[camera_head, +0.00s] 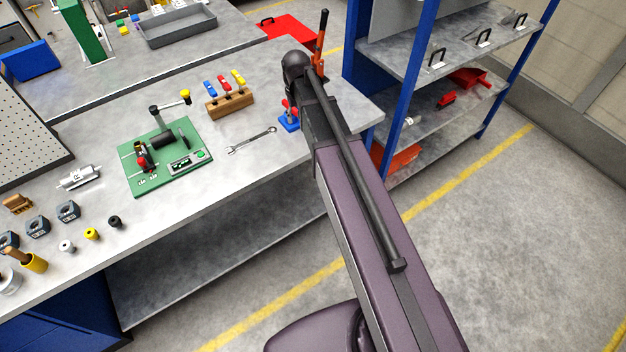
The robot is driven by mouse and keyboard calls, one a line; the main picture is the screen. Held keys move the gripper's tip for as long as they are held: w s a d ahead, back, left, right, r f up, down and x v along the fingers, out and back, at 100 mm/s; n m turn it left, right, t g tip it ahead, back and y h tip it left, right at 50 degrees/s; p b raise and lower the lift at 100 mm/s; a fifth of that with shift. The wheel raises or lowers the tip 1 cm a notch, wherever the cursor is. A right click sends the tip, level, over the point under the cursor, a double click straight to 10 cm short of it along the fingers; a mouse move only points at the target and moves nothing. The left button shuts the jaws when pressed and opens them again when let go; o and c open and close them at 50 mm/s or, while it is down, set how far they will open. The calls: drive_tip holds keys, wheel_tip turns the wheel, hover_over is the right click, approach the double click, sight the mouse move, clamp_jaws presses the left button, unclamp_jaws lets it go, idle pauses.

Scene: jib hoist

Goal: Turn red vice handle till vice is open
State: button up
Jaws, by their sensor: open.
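A small blue device (289,124) with a red handle (286,103) stands near the right end of the grey workbench, just left of my arm; it looks like the vice. My arm partly covers its right side. Whether its jaws are open or closed is too small to tell. My dark purple arm reaches up from the bottom right to a black rounded end above the bench. My gripper does not show; the arm may hide it.
A wrench (252,140), a green board (180,178) with fittings, and a wooden block (230,104) with coloured handles lie left of the blue device. An orange-red upright tool (320,45) stands behind my arm. A blue-framed shelf (398,90) stands at right; floor beside it is clear.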

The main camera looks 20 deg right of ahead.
drive_tip(key=s+f+b, duration=0.4)
drive_tip(key=s, duration=0.4)
drive_tip(key=s+f+b, duration=0.4)
drive_tip(key=s+f, duration=0.1)
drive_tip(key=s, duration=0.3)
drive_tip(key=shift+s+a+n, duration=0.15)
drive_tip(key=shift+s+n, duration=0.15)
drive_tip(key=shift+s, duration=0.1)
drive_tip(key=w+r+n+p, duration=0.1)
drive_tip(key=w+r+p, duration=0.4)
drive_tip(key=w, duration=0.4)
drive_tip(key=w+r+n+p, duration=0.2)
drive_tip(key=w+r+p, duration=0.3)
drive_tip(key=w, duration=0.5)
drive_tip(key=w+d+r+n+p, duration=0.1)
drive_tip(key=w+r+p, duration=0.5)
drive_tip(key=w, duration=0.3)
drive_tip(key=shift+w+r+n, duration=0.3)
drive_tip(key=shift+w+r, duration=0.05)
drive_tip(key=shift+f, duration=0.15)
wheel_tip(320, 180, down, 14)
drive_tip(key=b, duration=1.3)
drive_tip(key=shift+r+b, duration=0.25)
drive_tip(key=shift+b, duration=0.05)
clamp_jaws()
